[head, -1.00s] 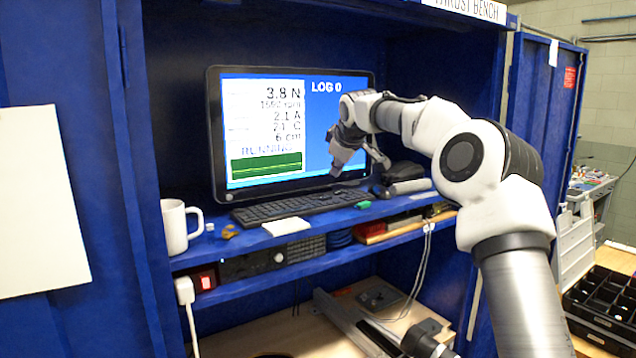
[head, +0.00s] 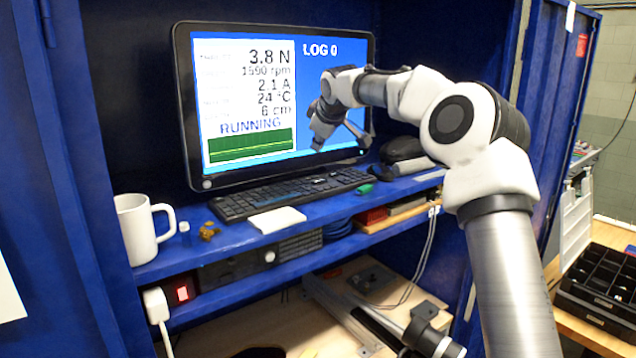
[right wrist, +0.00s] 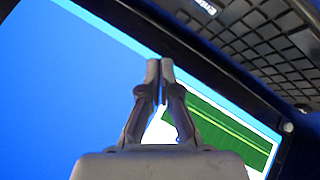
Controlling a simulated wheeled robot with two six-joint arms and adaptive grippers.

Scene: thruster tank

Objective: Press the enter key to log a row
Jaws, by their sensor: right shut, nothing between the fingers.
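The black keyboard (head: 290,192) lies on the blue shelf in front of the monitor (head: 270,100). The screen reads LOG 0 and RUNNING. My right gripper (head: 318,147) is in front of the lower right of the screen, above the keyboard's right part, and touches no key that I can see. In the right wrist view its fingers (right wrist: 160,65) are together and empty. That view also shows part of the keyboard (right wrist: 275,45) at the upper right, with the enter key (right wrist: 205,6) cut by the top edge. My left gripper is not in view.
A white mug (head: 138,230), a small brown object (head: 209,231) and a white pad (head: 277,219) stand along the shelf's front left. The cabinet walls close in both sides.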

